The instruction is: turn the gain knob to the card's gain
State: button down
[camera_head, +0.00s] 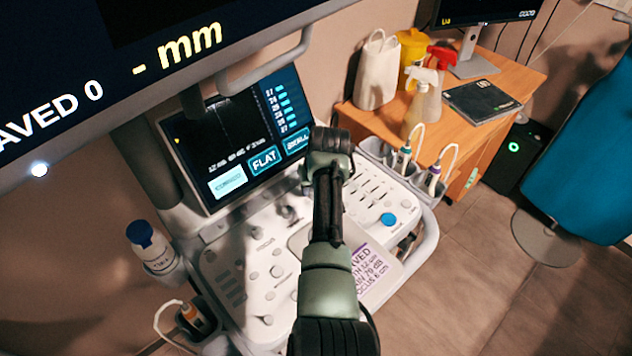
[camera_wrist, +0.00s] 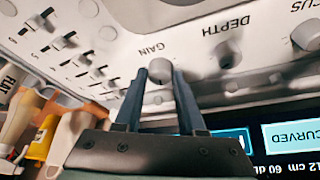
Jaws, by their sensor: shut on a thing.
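In the wrist view my gripper (camera_wrist: 159,82) has its two blue-grey fingers on either side of the pale round gain knob (camera_wrist: 158,71), shut on it, beside the label GAIN. The knob's pointer mark is not readable. In the head view my arm covers the knob and fingers. The card (camera_head: 378,272), white with a purple heading, lies on the console's front right; its gain line appears to read 70 dB, partly covered by my arm. The console's touch screen (camera_head: 232,140) has a readout that shows as 12 cm 60 dB, upside down, in the wrist view (camera_wrist: 286,168).
The depth knob (camera_wrist: 226,56) is next to the gain knob, and sliders (camera_wrist: 70,40) lie on the other side. A large monitor (camera_head: 130,60) overhangs the console. A blue-capped bottle (camera_head: 152,247) stands left; probes (camera_head: 436,170) hang right. A wooden desk (camera_head: 510,75) holds spray bottles.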

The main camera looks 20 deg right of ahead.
jog(key=m+h, duration=0.1)
jog(key=m, duration=0.1)
jog(key=m+h, duration=0.1)
jog(key=m, duration=0.2)
jog(key=shift+a+m+g+b, duration=0.15)
jog(key=shift+m+g+b, duration=0.15)
jog(key=shift+g+b, duration=0.1)
dwell(0.3)
jog(key=c, duration=0.5)
grip_release()
jog(key=shift+r, duration=0.1)
jog(key=v, duration=1.2)
jog(key=shift+a+r+p, duration=0.15)
jog(key=shift+r+p, duration=0.25)
jog(key=shift+p, duration=0.05)
jog(key=shift+s+f, duration=0.1)
